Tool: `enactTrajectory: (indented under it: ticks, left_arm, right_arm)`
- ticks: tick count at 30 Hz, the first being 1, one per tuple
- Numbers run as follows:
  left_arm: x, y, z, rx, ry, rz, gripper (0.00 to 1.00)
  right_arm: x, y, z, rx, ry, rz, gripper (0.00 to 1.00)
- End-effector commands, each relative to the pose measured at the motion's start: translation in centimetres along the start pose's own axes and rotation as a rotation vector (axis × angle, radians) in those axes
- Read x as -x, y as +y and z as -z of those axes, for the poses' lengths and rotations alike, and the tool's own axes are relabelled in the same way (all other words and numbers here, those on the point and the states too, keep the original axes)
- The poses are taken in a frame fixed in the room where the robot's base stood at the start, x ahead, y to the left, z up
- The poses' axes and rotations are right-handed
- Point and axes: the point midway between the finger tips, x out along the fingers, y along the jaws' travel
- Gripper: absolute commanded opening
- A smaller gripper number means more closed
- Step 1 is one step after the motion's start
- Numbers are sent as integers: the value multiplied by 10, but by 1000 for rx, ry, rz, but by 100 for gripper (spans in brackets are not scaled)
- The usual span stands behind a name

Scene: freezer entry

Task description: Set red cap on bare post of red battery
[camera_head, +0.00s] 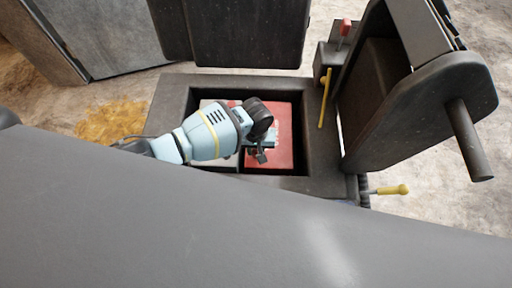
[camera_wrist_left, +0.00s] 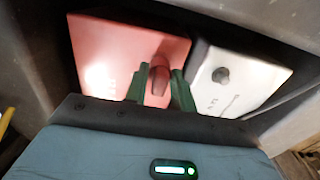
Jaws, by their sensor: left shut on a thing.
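The red battery (camera_head: 283,135) sits in a dark recessed bay, partly hidden behind my left arm. It fills the left of the wrist view (camera_wrist_left: 112,52). My left gripper (camera_head: 262,156) reaches down over it. In the wrist view its green fingers (camera_wrist_left: 161,88) are shut on the small red cap (camera_wrist_left: 158,80), which is above or against the red battery's top near its edge beside the white battery. I cannot tell whether the cap touches the post, as the post is hidden. My right gripper is not in view.
A white battery (camera_wrist_left: 236,82) with a grey post (camera_wrist_left: 221,75) is beside the red one. The bay's dark rim (camera_head: 168,100) surrounds both. A dark upright panel (camera_head: 425,105) with a bar stands at the right, near a yellow rod (camera_head: 325,98) and a red-topped lever (camera_head: 345,28).

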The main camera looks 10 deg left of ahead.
Motion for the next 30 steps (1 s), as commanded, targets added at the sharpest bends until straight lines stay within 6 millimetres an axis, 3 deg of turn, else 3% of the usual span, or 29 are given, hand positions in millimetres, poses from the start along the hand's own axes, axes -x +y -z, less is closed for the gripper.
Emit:
enactTrajectory:
  ticks: [18, 19, 24, 30]
  left_arm:
    - [-12, 0, 0, 1, -1, -1, 4]
    - [-12, 0, 0, 1, -1, -1, 27]
    - [-12, 0, 0, 0, 0, -1, 49]
    - [-12, 0, 0, 0, 0, 0, 51]
  right_arm:
    - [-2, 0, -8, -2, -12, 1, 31]
    - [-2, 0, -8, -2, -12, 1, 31]
    - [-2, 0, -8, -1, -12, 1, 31]
    - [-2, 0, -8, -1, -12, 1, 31]
